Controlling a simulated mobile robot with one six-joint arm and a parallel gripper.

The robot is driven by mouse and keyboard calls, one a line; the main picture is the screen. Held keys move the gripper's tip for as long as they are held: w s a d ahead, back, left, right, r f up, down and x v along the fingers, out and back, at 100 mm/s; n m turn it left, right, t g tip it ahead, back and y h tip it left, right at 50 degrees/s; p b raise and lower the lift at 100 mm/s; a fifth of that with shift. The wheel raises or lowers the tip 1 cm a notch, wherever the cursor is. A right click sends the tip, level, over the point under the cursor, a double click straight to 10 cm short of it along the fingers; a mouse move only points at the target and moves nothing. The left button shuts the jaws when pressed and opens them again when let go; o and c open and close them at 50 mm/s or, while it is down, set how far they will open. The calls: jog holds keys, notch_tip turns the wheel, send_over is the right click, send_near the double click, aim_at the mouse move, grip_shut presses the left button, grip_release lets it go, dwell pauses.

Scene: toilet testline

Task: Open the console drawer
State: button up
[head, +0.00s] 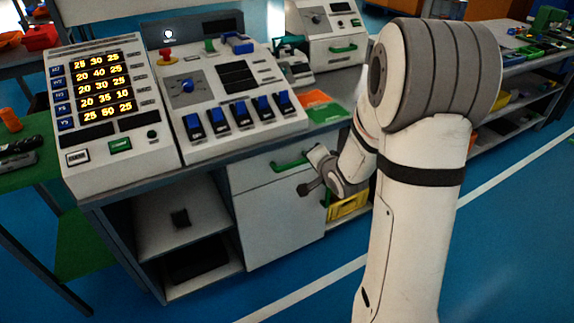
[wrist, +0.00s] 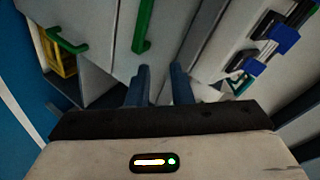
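The console drawer (head: 250,174) is a pale front panel just under the worktop, and it looks shut. Its green bar handle (head: 290,165) is in the head view, and it also shows at the top of the wrist view (wrist: 143,24). My gripper (wrist: 161,70) has two blue fingers standing apart with nothing between them. The fingertips are close to the near end of the handle but appear apart from it. In the head view my gripper is small, in front of the console and right of the handle; its fingers cannot be made out there.
A cabinet door (head: 280,222) with a green handle (wrist: 66,42) lies below the drawer. A yellow crate (head: 347,206) stands on a low shelf to the right. Open shelves (head: 185,215) are on the left. Control panels (head: 235,95) cover the worktop. The blue floor in front is clear.

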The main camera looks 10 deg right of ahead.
aim_at(293, 165)
notch_tip(293, 165, down, 8)
jog(key=w+a+m+t+y+b, duration=0.1)
jog(key=w+m+t+y+b, duration=0.1)
jog(key=m+y+b, duration=0.1)
jog(key=x, duration=0.5)
jog(key=b+x, duration=0.1)
jog(key=x, duration=0.2)
jog(key=shift+a+r, duration=0.25)
jog(key=shift+r, duration=0.05)
jog(key=shift+c, duration=0.6)
grip_shut()
